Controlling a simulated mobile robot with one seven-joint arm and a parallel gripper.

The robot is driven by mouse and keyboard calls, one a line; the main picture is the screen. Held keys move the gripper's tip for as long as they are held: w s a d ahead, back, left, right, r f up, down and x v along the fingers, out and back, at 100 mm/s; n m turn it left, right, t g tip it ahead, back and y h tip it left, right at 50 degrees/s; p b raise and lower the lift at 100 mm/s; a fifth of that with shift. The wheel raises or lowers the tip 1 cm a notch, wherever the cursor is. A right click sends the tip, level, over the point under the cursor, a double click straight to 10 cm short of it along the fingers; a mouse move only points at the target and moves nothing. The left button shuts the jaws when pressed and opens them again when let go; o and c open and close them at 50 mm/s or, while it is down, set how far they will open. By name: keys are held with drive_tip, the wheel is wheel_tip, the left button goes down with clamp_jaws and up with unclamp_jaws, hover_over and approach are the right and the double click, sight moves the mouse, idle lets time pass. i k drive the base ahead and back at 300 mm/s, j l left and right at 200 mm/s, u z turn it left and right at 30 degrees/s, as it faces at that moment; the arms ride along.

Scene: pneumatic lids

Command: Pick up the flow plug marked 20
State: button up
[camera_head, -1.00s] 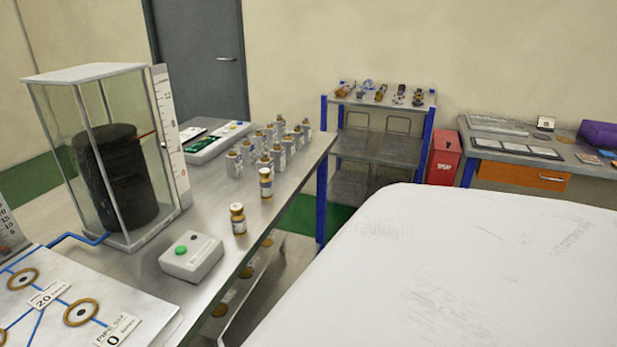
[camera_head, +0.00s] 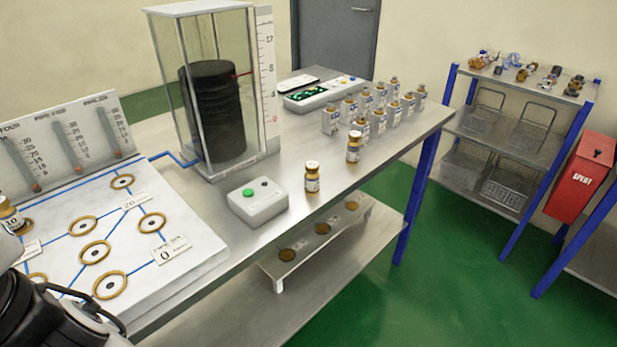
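Two small gold-capped plugs with pale labels stand upright on the metal bench: a nearer plug (camera_head: 312,177) and a farther plug (camera_head: 354,147). Their numbers are too small to read, so I cannot tell which is marked 20. Another gold-capped plug (camera_head: 11,215), with a label that looks like 10, shows at the left edge by the flow board (camera_head: 190,262). Part of my arm fills the lower left corner; my gripper's fingers do not show.
A grey box with a green button (camera_head: 258,202) sits left of the nearer plug. Behind are a clear tank (camera_head: 232,40) with a black stack and several grey gold-topped blocks (camera_head: 362,128). A shelf rack (camera_head: 511,122) and red bin (camera_head: 582,175) stand right. Green floor lies between.

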sight(311, 175)
drive_tip(key=l+u, duration=0.15)
drive_tip(key=u, duration=0.8)
drive_tip(key=l+u, duration=0.75)
drive_tip(key=l, duration=0.2)
drive_tip(key=l+u, duration=0.1)
drive_tip(key=l, duration=0.35)
drive_tip(key=k+l, duration=0.15)
drive_tip(key=l, duration=0.25)
drive_tip(key=l+u, duration=0.15)
drive_tip(key=l, duration=0.3)
drive_tip(key=k+l, duration=0.15)
drive_tip(key=l, duration=0.25)
drive_tip(key=u, duration=0.05)
